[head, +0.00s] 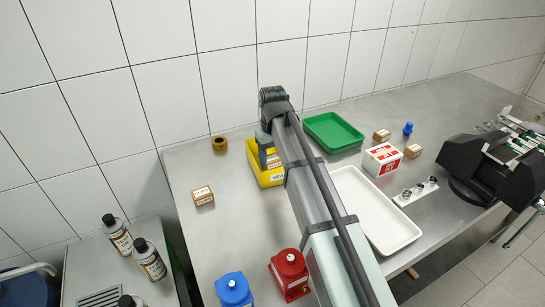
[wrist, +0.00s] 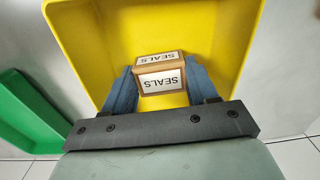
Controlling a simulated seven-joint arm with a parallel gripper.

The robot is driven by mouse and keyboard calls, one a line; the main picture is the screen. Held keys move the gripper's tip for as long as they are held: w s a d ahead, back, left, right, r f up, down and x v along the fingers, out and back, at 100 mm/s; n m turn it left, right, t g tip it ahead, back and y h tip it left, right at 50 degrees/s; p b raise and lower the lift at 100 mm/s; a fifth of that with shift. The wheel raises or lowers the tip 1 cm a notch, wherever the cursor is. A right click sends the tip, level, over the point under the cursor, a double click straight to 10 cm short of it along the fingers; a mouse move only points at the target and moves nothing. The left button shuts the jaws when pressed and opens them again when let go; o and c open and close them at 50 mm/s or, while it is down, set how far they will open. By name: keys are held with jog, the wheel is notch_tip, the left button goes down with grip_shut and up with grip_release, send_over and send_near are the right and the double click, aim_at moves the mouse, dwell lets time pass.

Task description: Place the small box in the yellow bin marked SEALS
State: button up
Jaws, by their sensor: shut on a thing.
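The small box (wrist: 160,76) is brown cardboard with white SEALS labels, seen in the wrist view. My gripper (wrist: 160,83) has its two blue fingers shut on the sides of this box. The box is over or inside the yellow bin (wrist: 85,35), whose floor and walls surround it in the wrist view; I cannot tell whether it touches the floor. In the head view the yellow bin (head: 270,182) stands left of the middle of the bench, partly hidden by my arm. My gripper (head: 268,158) points down into it, with the box (head: 274,161) partly visible.
A green tray (head: 333,131) lies right of the bin, and a white tray (head: 375,215) lies in front. A labelled box (head: 203,196) and a brown ring (head: 220,144) are on the left. Red (head: 290,272) and blue (head: 234,290) pump parts stand near the front.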

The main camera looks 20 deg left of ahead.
aim_at(273, 158)
jog(key=shift+f, duration=0.15)
jog(key=o, duration=1.1)
jog(key=shift+c, duration=0.2)
notch_tip(273, 158, up, 12)
